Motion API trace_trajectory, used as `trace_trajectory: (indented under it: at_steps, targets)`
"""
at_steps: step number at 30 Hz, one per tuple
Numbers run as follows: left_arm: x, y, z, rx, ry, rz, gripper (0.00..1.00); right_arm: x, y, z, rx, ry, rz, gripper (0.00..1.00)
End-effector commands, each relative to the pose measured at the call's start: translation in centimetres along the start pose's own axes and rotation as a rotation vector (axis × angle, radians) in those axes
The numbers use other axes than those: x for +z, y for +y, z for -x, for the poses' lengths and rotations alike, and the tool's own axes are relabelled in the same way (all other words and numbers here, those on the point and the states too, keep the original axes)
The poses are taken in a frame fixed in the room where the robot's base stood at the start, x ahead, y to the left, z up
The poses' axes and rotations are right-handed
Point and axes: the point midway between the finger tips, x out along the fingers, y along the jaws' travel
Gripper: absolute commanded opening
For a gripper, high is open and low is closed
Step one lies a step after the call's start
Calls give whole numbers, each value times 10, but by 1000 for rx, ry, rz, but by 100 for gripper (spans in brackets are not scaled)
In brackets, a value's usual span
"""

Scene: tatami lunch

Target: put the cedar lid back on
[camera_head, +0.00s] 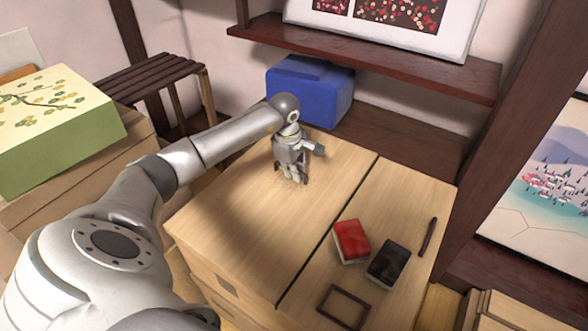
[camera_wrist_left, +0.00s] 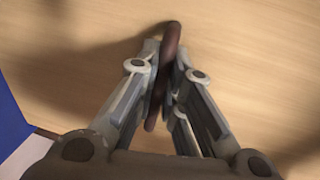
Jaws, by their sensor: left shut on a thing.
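A pale wooden panel (camera_head: 240,220), which looks like the cedar lid, forms the left part of the low wooden box's top. A dark line separates it from the right part of the top. My left gripper (camera_head: 291,182) is over the far part of this panel, pointing down. In the left wrist view, my left gripper (camera_wrist_left: 166,52) is shut on a dark brown bar (camera_wrist_left: 170,38), which looks like the lid's handle, against the pale wood (camera_wrist_left: 250,60). I cannot tell whether the panel is seated or slightly raised. My right gripper is not in view.
On the right part of the top (camera_head: 385,190) lie a red block (camera_head: 351,240), a black block (camera_head: 388,262), a dark square frame (camera_head: 343,306) and a dark bar (camera_head: 428,237). A blue box (camera_head: 312,90) stands behind, under a dark shelf (camera_head: 370,65). A green box (camera_head: 60,140) is at left.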

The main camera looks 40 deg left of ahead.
Motion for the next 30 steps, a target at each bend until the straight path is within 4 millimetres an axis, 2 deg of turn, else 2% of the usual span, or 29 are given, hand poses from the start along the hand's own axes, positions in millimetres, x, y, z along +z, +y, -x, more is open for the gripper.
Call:
trace_trajectory:
  at_steps: [29,30]
  targets:
    - [1,0,-2,4,-1,0,0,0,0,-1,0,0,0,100]
    - [1,0,-2,4,-1,0,14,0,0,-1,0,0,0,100]
